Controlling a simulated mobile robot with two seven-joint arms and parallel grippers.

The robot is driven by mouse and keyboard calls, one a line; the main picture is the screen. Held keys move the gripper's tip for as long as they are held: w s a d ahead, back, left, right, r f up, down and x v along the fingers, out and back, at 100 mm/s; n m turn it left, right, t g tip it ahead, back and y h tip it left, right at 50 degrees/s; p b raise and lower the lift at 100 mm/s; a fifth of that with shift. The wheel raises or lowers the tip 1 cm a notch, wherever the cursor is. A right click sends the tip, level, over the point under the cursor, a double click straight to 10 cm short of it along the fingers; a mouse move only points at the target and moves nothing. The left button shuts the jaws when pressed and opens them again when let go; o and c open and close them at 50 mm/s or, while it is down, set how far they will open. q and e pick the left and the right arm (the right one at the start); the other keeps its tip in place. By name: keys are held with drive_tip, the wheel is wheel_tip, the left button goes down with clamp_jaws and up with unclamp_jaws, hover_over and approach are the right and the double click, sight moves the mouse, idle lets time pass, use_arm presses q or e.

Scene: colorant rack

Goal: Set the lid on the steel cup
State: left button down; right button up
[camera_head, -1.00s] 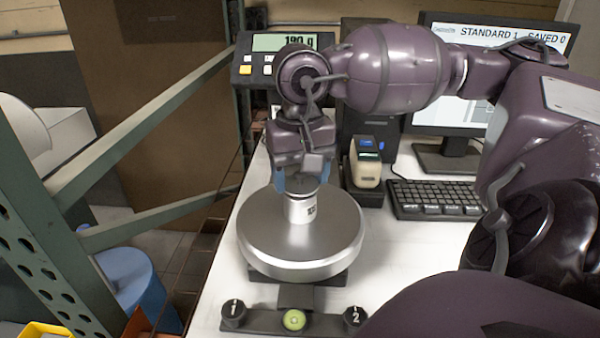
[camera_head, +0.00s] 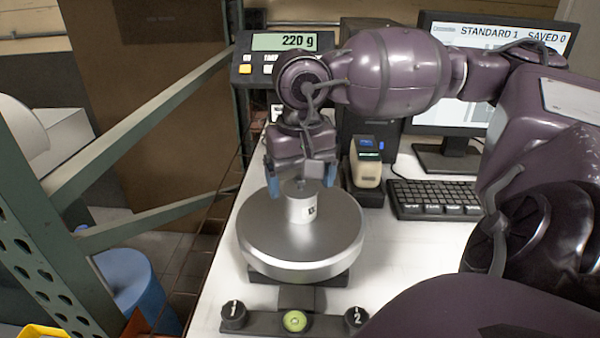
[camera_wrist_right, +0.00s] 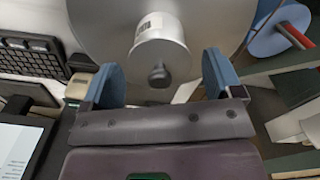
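The steel cup (camera_head: 298,210), a small silver cylinder with a printed label, stands upright on the round metal pan (camera_head: 270,245) of the scale. A silver lid with a dark knob (camera_wrist_right: 159,75) sits on top of the cup; it looks level and is partly shaded under my gripper in the head view. My right gripper (camera_head: 301,182) points down just above the cup. Its blue fingers are spread on either side of the lid, apart from it, and in the right wrist view (camera_wrist_right: 162,65) nothing is between them but the lid's knob area. My left gripper is not in view.
The scale display (camera_head: 282,41) reads 220 g. A bar with two black knobs and a green button (camera_head: 295,321) lies in front of the pan. A beige handheld device (camera_head: 365,166), a keyboard (camera_head: 437,199) and a monitor (camera_head: 480,85) stand right. A green metal frame (camera_head: 130,130) is left.

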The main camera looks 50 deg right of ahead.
drive_tip(key=shift+o, duration=0.5)
wheel_tip(320, 180, up, 11)
drive_tip(key=shift+p, duration=0.4)
drive_tip(key=shift+f, duration=0.1)
idle(0.4)
